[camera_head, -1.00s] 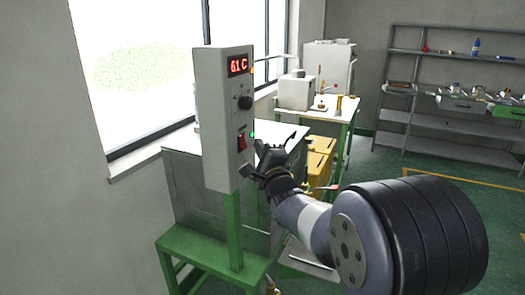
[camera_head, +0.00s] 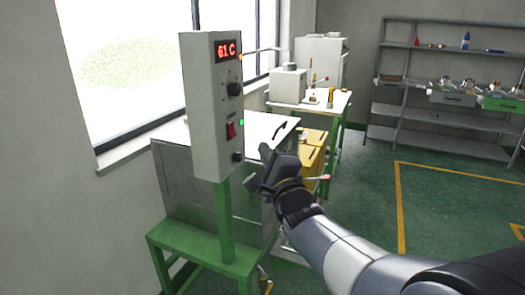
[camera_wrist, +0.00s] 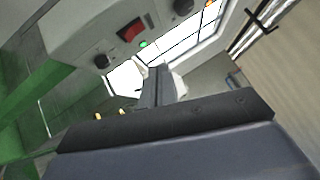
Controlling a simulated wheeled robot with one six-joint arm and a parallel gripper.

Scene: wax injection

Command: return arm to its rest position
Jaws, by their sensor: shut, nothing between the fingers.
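My gripper (camera_head: 262,168) is in the head view, just right of the grey control box and in front of the metal cabinet. It is shut and holds nothing. The control box (camera_head: 205,110) stands on a green post, with a red display reading 61 C, black knobs, a red switch and a lit green lamp. In the wrist view, my gripper (camera_wrist: 158,85) points past the box's panel (camera_wrist: 85,25) and its red switch. The gap between gripper and box is hard to judge.
A green-framed stand (camera_head: 205,255) carries the box beside a metal cabinet (camera_head: 180,185). Yellow bins (camera_head: 312,155) and a green-legged table (camera_head: 335,105) stand behind. Grey shelves (camera_head: 440,118) line the back wall. The green floor (camera_head: 440,215) at right is open, marked with yellow lines.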

